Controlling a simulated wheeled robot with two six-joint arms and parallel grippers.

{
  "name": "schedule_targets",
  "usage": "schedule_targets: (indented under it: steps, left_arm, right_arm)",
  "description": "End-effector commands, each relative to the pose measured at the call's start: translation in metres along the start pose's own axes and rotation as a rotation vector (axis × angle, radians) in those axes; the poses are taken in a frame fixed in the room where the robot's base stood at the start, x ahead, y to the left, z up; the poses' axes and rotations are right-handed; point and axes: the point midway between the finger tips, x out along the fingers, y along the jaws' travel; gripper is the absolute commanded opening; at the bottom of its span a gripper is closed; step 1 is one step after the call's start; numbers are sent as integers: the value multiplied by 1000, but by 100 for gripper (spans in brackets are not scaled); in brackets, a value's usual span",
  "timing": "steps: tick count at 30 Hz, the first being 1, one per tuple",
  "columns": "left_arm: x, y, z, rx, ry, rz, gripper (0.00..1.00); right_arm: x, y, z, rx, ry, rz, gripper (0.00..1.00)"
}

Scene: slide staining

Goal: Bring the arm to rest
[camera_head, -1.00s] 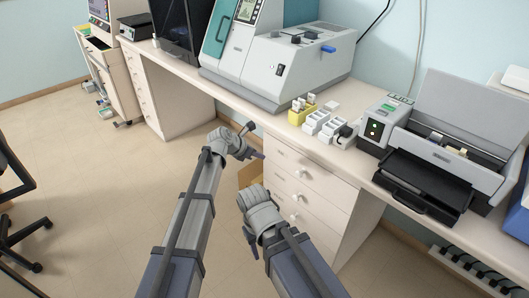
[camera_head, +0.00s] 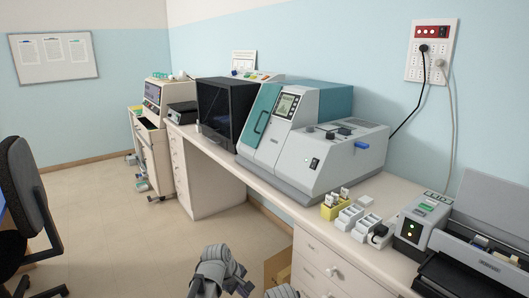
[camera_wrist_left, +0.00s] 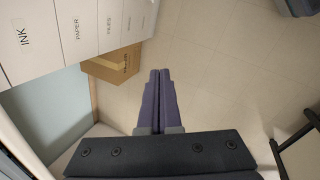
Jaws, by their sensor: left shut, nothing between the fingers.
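My left gripper (camera_wrist_left: 159,73) shows in the left wrist view with its two dark purple fingers side by side, shut and empty. It hangs over the open floor, away from the cabinet. In the head view my left wrist (camera_head: 222,268) is at the bottom edge, below the bench top, in front of the drawers. Only the top of my right wrist (camera_head: 282,292) shows at the bottom edge; my right gripper is out of the picture.
The bench carries a grey and teal machine (camera_head: 283,125), a yellow rack (camera_head: 333,207), white racks (camera_head: 349,217) and a small grey device (camera_head: 419,226). A cardboard box (camera_wrist_left: 114,64) stands by the labelled drawers (camera_wrist_left: 75,31). An office chair (camera_head: 32,205) is left; floor between is clear.

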Motion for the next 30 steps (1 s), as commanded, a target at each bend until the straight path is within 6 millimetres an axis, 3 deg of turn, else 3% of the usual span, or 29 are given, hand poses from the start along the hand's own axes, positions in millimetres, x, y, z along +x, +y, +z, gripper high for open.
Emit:
schedule_targets:
  steps: [1,6,18,21,30]
  left_arm:
    - [-8,-28,1,116,15,-40,0]
    - [-23,-86,-4,464,25,-164,0]
    - [-52,-172,-6,963,-46,-359,0]
    - [-70,-150,20,1018,-70,-375,0]
    - [-109,-123,88,1179,-133,-447,0]
  right_arm:
    - [0,0,0,0,0,0,50]
    - [0,0,0,0,0,0,50]
    - [0,0,0,0,0,0,50]
    - [-27,3,2,0,0,0,50]
    - [-77,7,4,1,0,0,50]
